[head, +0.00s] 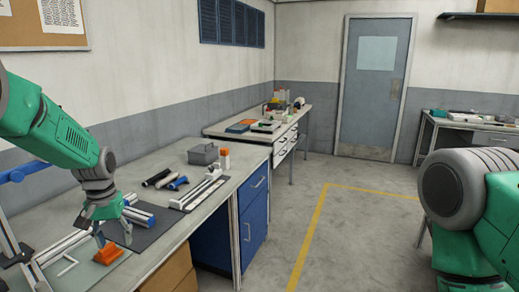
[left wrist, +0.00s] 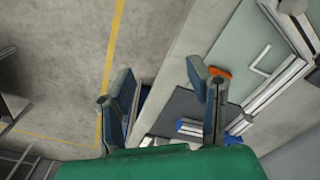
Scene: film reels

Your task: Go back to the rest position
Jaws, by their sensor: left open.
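My left gripper (head: 114,238) hangs fingers-down over the near workbench (head: 215,195) in the head view. Its two fingers are spread apart with nothing between them. In the left wrist view the open fingers (left wrist: 158,95) show with the bench edge and floor behind them. An orange block (head: 109,253) lies close by the fingertips in the head view; whether they touch it I cannot tell. It also shows beside one finger in the left wrist view (left wrist: 219,72). My right arm shows at the right edge of the head view, and its gripper is out of the frame.
A dark mat (head: 150,232), metal rails (head: 200,193), short cylinders (head: 158,177) and a grey box (head: 203,154) occupy the bench. A second bench (head: 222,131) with items stands behind. Open floor (head: 345,235) with a yellow line (head: 308,240) lies to the right, before a door (head: 375,90).

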